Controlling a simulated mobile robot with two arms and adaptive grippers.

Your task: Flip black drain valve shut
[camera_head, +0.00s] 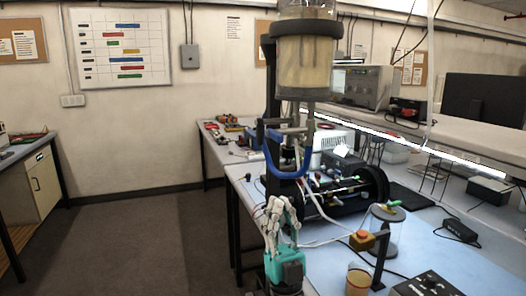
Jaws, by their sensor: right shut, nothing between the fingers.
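A clear cylinder (306,72) with pale yellowish contents stands upright at top centre, held by a black collar (302,29) on a dark post. Below it are grey fittings and a curved blue tube (271,165). A small dark part (288,155) sits under the fittings. I cannot tell for sure whether it is the black drain valve, or how its lever is turned. My right gripper (279,203), grey fingers on a teal body, is shut and empty. It appears below the blue tube, apart from the cylinder. My left gripper is not in view.
The bench (485,262) carries a black cylindrical rig (375,183) with thin tubes, a clear vessel (385,232) with a yellow-green top, an orange block (361,240), an amber cup (358,281) and a black control box (428,285). Open floor (140,235) lies to the left.

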